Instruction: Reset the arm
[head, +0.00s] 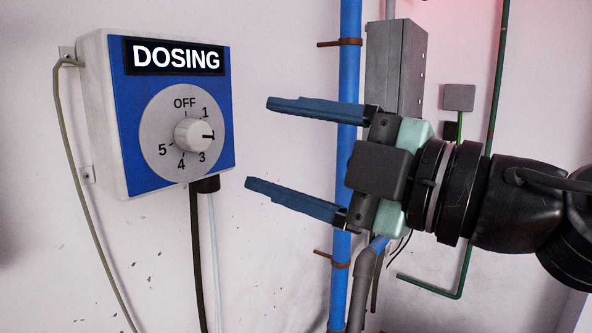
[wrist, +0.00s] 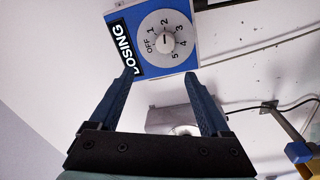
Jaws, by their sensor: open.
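A dosing box (head: 120,150) with a blue front panel and a DOSING sign (head: 176,58) is fixed to the wall at the left of the head view. Its round grey dial reads OFF and 1 to 5. My gripper (head: 258,143) is open and empty, to the right of the box and apart from the knob. In the wrist view its blue fingers (wrist: 159,74) are spread below the dial.
A blue vertical pipe (head: 349,60) and a grey metal box (head: 396,65) stand behind my gripper. A green pipe (head: 488,110) runs down the wall at the right. Cables hang below and beside the dosing box. The space between fingers and knob is clear.

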